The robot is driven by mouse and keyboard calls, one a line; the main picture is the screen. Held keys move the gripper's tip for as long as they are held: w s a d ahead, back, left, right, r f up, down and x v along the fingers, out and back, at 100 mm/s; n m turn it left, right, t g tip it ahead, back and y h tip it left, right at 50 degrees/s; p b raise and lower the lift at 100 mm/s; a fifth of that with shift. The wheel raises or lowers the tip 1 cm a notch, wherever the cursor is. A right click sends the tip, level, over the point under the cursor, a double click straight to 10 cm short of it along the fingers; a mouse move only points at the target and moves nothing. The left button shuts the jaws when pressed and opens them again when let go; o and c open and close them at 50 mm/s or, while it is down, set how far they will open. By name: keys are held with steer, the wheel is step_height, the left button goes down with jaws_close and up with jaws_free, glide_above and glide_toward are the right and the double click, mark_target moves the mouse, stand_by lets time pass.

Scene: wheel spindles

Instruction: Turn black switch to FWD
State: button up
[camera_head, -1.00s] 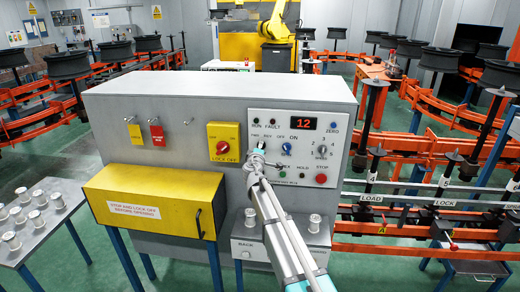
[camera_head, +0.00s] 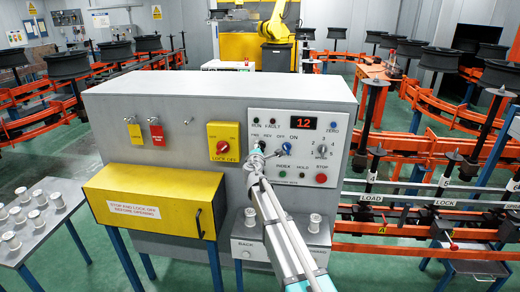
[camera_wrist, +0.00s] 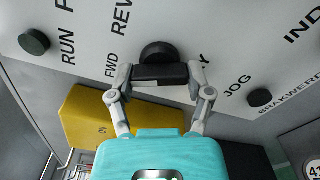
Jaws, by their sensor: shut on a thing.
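The black switch (camera_wrist: 158,73) is on the light control panel, with a dark bar-shaped handle on a round base. My gripper (camera_wrist: 158,78) has a finger at each end of the handle and is shut on it. In the wrist view, the FWD and REV labels are to the upper left of the switch. Which label the handle points at I cannot tell. In the head view, my gripper (camera_head: 257,158) is at the panel's left part, below the FWD, REV and OFF labels, and hides most of the switch.
A blue switch (camera_head: 287,148) is close to the right of my gripper. A red STOP button (camera_head: 321,179) and a grey selector (camera_head: 321,141) are farther right. A yellow lock-off box (camera_head: 223,142) with a red knob is left. A yellow cabinet (camera_head: 152,201) projects at lower left.

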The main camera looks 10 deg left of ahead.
stand_by(0.3)
steer(key=o, duration=1.1)
steer(key=shift+o, duration=0.2)
steer(key=s, duration=1.2)
steer(key=shift+a, duration=0.2)
steer(key=shift+d, duration=0.1)
